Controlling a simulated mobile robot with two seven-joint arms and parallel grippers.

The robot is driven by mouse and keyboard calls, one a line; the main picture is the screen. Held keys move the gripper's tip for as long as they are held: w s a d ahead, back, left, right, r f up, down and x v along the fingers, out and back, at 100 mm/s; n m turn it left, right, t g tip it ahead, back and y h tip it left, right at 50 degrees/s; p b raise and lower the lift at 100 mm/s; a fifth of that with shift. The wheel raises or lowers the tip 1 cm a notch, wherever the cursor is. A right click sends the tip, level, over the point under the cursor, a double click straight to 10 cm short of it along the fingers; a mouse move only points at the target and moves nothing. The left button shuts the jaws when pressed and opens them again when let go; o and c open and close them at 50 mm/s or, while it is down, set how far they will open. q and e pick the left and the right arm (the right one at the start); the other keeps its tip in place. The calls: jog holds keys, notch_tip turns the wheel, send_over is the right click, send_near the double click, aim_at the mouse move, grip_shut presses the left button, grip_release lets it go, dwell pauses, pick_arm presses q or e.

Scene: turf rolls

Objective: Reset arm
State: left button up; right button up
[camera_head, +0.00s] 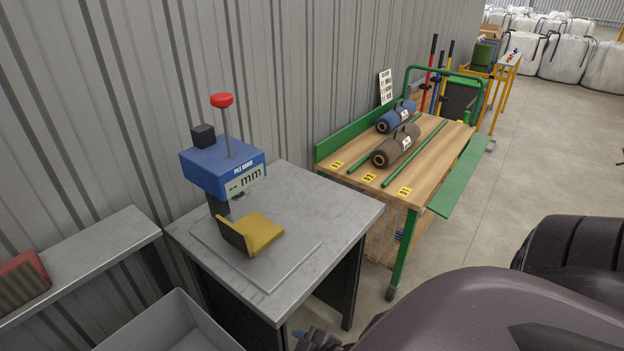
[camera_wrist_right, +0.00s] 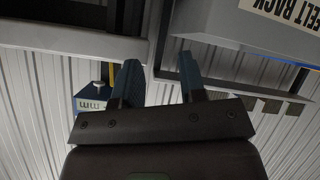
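My right gripper (camera_wrist_right: 157,72) shows in the right wrist view with its two dark blue fingers apart and nothing between them. In the head view my right arm (camera_head: 490,310) fills the lower right, and a small part that looks like its gripper (camera_head: 316,341) shows at the bottom edge, beside the grey table. My left arm and left gripper are not in view.
A blue pile gauge (camera_head: 222,163) with a yellow plate stands on the grey table (camera_head: 345,205). Behind it, a wooden cart (camera_head: 440,150) holds a blue roll (camera_head: 396,117) and a brown roll (camera_head: 396,146). A grey bin (camera_head: 172,325) is at bottom left. Floor right of the cart is clear.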

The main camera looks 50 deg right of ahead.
jog(key=s+m, duration=0.1)
jog(key=s+f+m, duration=0.1)
jog(key=m, duration=0.1)
jog(key=s+d+m+h, duration=0.1)
jog(key=shift+s+d+f+m, duration=0.1)
jog(key=shift+s+f+m, duration=0.05)
jog(key=shift+f+m, duration=0.15)
